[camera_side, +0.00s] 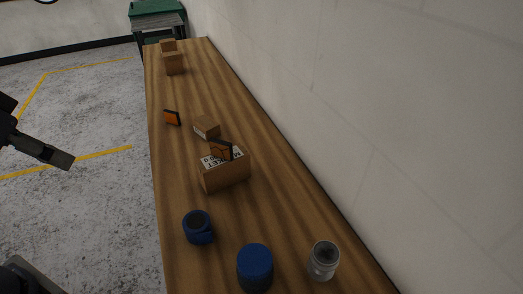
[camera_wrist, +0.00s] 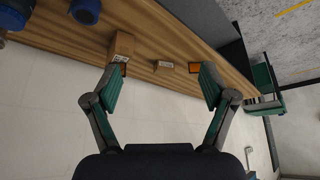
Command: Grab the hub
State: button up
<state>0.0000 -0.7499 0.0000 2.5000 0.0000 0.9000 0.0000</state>
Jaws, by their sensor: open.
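No part is plainly labelled as a hub. My gripper (camera_side: 58,155) is at the left of the side view, over the floor and away from the table, partly cut off by the frame edge. In the wrist view, my gripper (camera_wrist: 162,72) has its two green-padded fingers spread wide, with nothing held between them. I cannot make out the silver part clearly in the wrist view.
A smaller box (camera_side: 206,127) and another orange piece (camera_side: 172,117) lie farther back. A wall bounds the right.

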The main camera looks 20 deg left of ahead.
jog(key=w+d+r+m+t+h, duration=0.1)
jog(key=w+d+r+m+t, duration=0.1)
jog(key=w+d+r+m, duration=0.5)
jog(key=m+g+h, duration=0.5)
jog(key=m, duration=0.2)
send_over(319, 253)
jog(key=s+a, duration=0.3)
jog(key=a, duration=0.4)
notch_tip(319, 253, down, 14)
jog(key=x, duration=0.9)
jog(key=shift+w+d+f, duration=0.2)
jog(key=shift+d+f, duration=0.05)
jog(key=shift+n, duration=0.3)
jog(key=shift+x, duration=3)
jog(key=shift+d+r, duration=0.1)
jog(key=shift+d, duration=0.05)
jog(key=c, duration=1.5)
